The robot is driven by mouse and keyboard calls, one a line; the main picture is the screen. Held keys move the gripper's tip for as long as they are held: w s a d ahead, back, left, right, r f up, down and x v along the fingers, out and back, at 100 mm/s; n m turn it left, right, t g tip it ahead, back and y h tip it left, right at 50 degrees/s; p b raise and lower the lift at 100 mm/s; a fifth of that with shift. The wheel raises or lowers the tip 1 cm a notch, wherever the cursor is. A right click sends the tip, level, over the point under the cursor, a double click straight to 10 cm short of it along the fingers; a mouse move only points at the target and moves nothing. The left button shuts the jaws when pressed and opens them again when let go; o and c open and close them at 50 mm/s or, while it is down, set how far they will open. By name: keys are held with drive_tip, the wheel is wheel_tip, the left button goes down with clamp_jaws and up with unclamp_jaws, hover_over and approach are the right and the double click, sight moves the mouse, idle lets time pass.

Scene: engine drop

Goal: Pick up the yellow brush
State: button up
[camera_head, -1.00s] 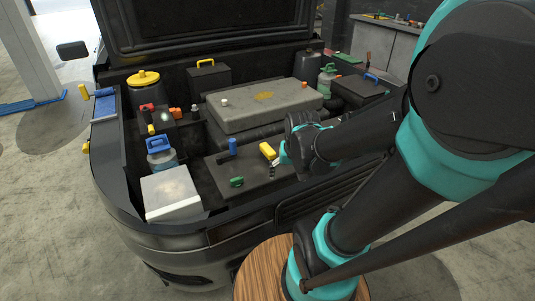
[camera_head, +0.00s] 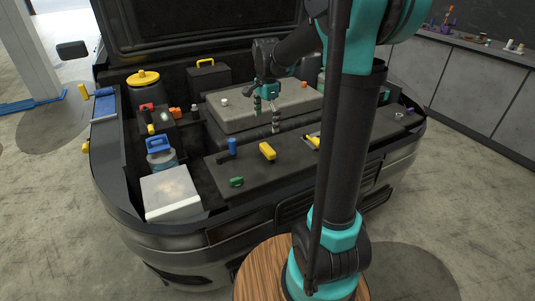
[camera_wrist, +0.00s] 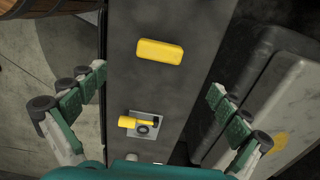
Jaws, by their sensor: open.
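My gripper (camera_head: 266,112) is open and empty in the head view, with its fingers spread above the engine bay, behind the dark front panel (camera_head: 225,178). In the wrist view the open fingers (camera_wrist: 151,122) spread to either side of the panel. A yellow-handled tool with a dark end (camera_wrist: 130,122) lies there over a grey plate with a round ring. It shows partly beside my arm in the head view (camera_head: 313,140). A plain yellow rounded block (camera_wrist: 160,51) lies farther up the panel, also in the head view (camera_head: 267,151). I cannot tell which one is the brush.
A blue item (camera_head: 232,146) and a green item (camera_head: 237,182) stand on the front panel. A grey engine cover (camera_head: 235,118) lies behind it. A pale box (camera_head: 170,192) and a blue-topped jar (camera_head: 160,150) are at left. A workbench (camera_head: 480,85) stands at right.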

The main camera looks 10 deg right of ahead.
sight(267, 148)
wheel_tip(267, 148, down, 7)
drive_tip(key=shift+f, duration=0.1)
drive_tip(key=shift+w+d+f, duration=0.1)
drive_tip(key=shift+f, duration=1.2)
drive_tip(key=shift+d+f, duration=0.1)
drive_tip(key=shift+f, duration=1.2)
drive_tip(key=shift+c, duration=0.2)
drive_tip(key=c, duration=1.4)
drive_tip(key=shift+o, duration=0.2)
drive_tip(key=shift+r, duration=0.15)
wheel_tip(267, 148, up, 20)
